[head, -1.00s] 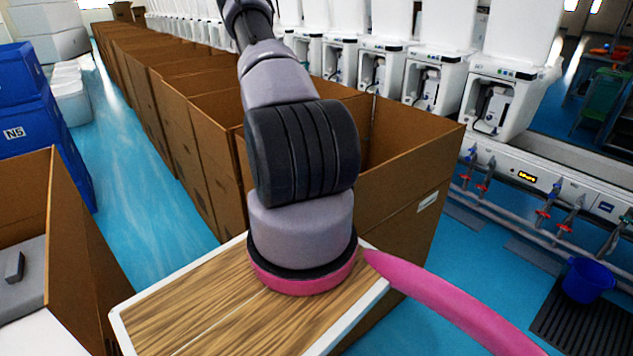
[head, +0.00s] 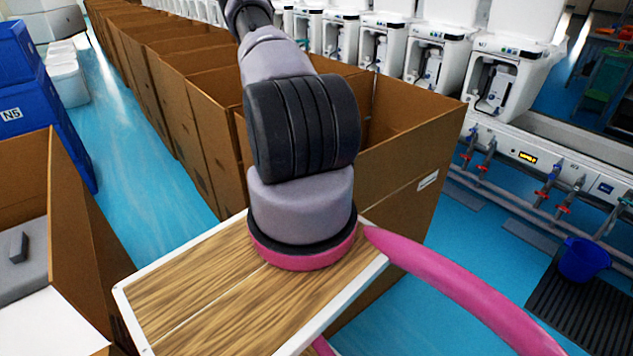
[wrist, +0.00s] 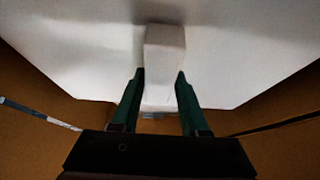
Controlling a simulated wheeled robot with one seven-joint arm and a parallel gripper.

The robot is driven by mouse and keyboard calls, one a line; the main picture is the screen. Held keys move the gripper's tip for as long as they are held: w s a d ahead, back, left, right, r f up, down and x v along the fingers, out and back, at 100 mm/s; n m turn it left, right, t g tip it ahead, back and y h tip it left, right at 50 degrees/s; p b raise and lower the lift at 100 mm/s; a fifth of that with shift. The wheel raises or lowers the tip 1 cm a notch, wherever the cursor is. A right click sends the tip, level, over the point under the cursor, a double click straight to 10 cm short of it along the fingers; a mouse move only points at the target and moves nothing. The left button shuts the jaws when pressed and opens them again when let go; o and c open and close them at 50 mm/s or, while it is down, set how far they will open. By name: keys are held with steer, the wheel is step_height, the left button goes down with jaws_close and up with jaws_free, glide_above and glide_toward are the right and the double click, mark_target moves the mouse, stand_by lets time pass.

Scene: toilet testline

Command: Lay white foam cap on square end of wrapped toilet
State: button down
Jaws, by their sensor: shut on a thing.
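In the wrist view the two green fingers of my gripper (wrist: 160,100) stand on either side of a raised white block (wrist: 164,65), shut on it. The block appears to be part of the white foam cap (wrist: 70,60), a broad pale slab filling the upper view. Brown cardboard walls lie to the left and right below the slab. I cannot make out the wrapped toilet or its square end, nor whether the cap touches anything. In the head view my arm reaches away toward the boxes, and my gripper and the cap are hidden.
A row of open cardboard boxes (head: 405,155) runs into the distance. Another open box (head: 85,240) with grey and white contents stands at left, near blue crates (head: 40,125). White toilets (head: 500,80) line the bench at right. A blue bucket (head: 583,262) sits on the floor.

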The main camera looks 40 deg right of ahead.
steer(key=shift+f, duration=0.35)
stand_by(0.4)
steer(key=shift+c, duration=1.7)
jaws_free()
step_height(320, 180, up, 10)
steer(key=shift+r, duration=0.1)
steer(key=shift+s, duration=0.1)
